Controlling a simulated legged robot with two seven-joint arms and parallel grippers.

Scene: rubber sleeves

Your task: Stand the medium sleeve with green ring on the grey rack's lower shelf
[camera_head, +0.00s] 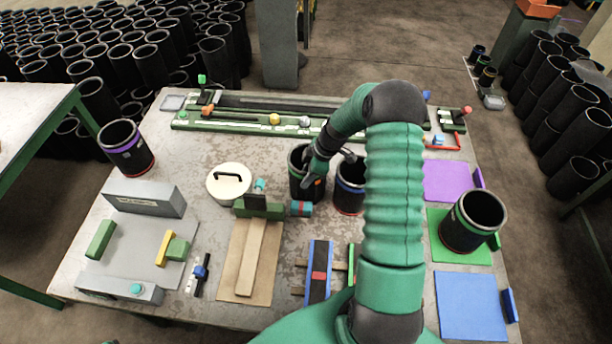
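A black sleeve with a thin green band near its top (299,186) stands upright in the middle of the table (203,148). My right gripper (314,176) comes down over its rim from the right and hides part of its opening. Whether the fingers are closed on the sleeve wall cannot be told. A sleeve with a blue band (350,194) stands just right of it, partly hidden by my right arm. My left gripper is not in view. I cannot make out a grey rack with a lower shelf.
A purple-banded sleeve (127,150) stands at the table's left. Another sleeve (468,226) stands on the green mat (440,247) at right, beside purple (446,180) and blue (465,308) mats.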

